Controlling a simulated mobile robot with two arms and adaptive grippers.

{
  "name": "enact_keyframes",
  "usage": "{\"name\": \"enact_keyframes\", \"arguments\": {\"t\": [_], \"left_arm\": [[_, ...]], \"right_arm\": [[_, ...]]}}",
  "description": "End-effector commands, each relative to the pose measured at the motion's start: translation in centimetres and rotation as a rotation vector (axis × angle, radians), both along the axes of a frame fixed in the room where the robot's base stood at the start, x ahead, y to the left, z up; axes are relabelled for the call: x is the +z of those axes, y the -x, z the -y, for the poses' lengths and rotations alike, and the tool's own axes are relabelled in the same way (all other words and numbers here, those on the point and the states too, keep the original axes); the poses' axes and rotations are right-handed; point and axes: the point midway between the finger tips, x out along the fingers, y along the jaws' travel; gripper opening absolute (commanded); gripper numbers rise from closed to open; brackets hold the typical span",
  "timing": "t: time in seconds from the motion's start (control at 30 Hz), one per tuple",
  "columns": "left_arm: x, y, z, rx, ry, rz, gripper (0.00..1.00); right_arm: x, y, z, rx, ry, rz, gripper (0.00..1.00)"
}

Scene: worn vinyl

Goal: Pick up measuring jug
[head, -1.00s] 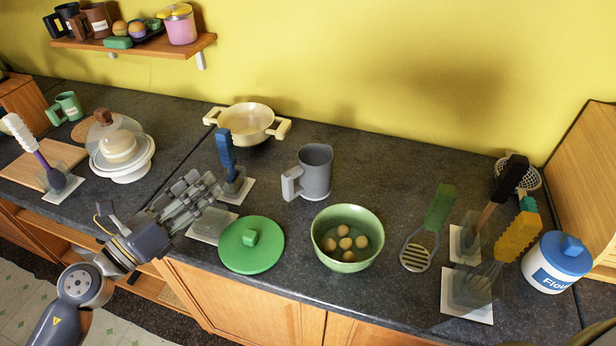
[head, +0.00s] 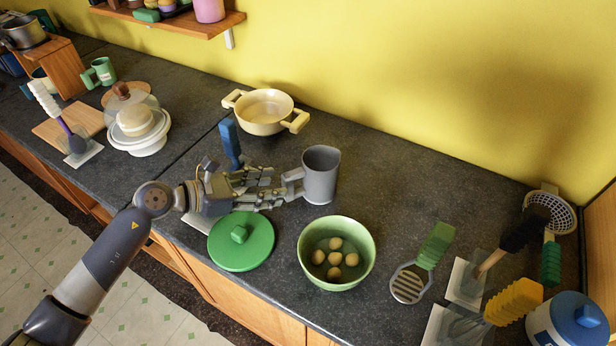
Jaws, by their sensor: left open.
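The grey measuring jug (head: 321,176) stands upright on the dark counter, with its handle on its left side. My left gripper (head: 288,187) comes in from the left at the handle, fingers open and pointing right. The fingers overlap the handle in the picture, and I cannot tell whether they touch it. They hide part of the handle. My right gripper is not in view.
A green lid (head: 241,245) lies just below my left gripper. A green bowl (head: 337,254) with several round items stands in front of the jug. A cream pot (head: 264,112) is behind, and a blue-handled utensil (head: 230,143) is close behind my wrist.

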Motion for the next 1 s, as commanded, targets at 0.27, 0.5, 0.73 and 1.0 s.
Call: {"name": "enact_keyframes", "arguments": {"t": [0.27, 0.5, 0.73, 1.0], "left_arm": [[0.0, -0.6, 1.9, 0.000, 0.005, 0.000, 0.45], [-1.1, -1.6, 4.6, 0.001, 0.003, 0.000, 0.45], [-1.7, -2.0, 5.4, 0.000, 0.001, 0.002, 0.45], [-1.7, -2.0, 5.3, 0.000, 0.001, 0.002, 0.18]], "right_arm": [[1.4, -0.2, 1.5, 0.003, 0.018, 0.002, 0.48], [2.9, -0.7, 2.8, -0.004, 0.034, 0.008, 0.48], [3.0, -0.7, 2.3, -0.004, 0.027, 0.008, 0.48], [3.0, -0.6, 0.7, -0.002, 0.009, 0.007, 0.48]]}}
